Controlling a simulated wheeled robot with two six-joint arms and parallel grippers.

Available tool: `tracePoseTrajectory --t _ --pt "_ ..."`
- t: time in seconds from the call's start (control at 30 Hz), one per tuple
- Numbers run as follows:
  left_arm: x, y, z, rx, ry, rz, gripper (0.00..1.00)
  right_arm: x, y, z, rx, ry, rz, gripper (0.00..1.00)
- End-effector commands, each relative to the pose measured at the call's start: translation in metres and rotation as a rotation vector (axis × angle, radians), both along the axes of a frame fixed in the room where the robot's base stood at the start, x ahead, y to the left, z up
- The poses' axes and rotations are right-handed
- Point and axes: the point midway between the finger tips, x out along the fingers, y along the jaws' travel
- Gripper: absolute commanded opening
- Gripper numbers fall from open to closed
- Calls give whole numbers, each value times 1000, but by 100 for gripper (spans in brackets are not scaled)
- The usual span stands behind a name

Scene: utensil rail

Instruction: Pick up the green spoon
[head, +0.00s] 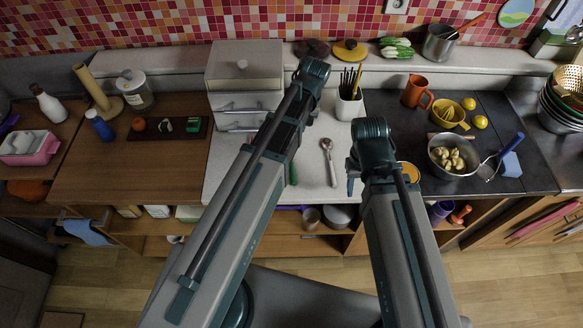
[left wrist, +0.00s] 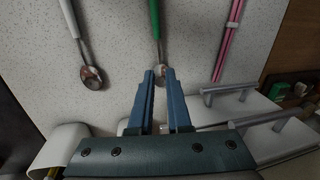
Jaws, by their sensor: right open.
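The green spoon (left wrist: 155,20) has a green handle and a metal bowl. In the left wrist view it lies across the speckled pale counter, its bowl just beyond my left fingertips. In the head view only part of its green handle (head: 293,172) shows beside my left arm, which hides the rest. My left gripper (left wrist: 160,75) has its two fingers a little apart with nothing held between them; its fingers are hidden in the head view. My right gripper (head: 355,180) is open and empty, right of the spoons.
A metal spoon (head: 328,160) with a pale handle lies beside the green one; it also shows in the left wrist view (left wrist: 90,75). Pink chopsticks (left wrist: 228,40) lie on its other side. A white utensil cup (head: 348,104) and a drawer box (head: 243,66) stand behind.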

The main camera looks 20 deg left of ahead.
Motion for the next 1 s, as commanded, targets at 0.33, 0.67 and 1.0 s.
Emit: tracePoseTrajectory --t 0.33,0.67,1.0 --pt "-2 5 -26 0 0 0 16 0 0 -26 0 0 0 47" --pt "0 8 -48 0 0 1 16 0 0 -48 0 0 0 47" --pt "-1 14 -79 0 0 1 16 0 0 -79 0 0 0 47"
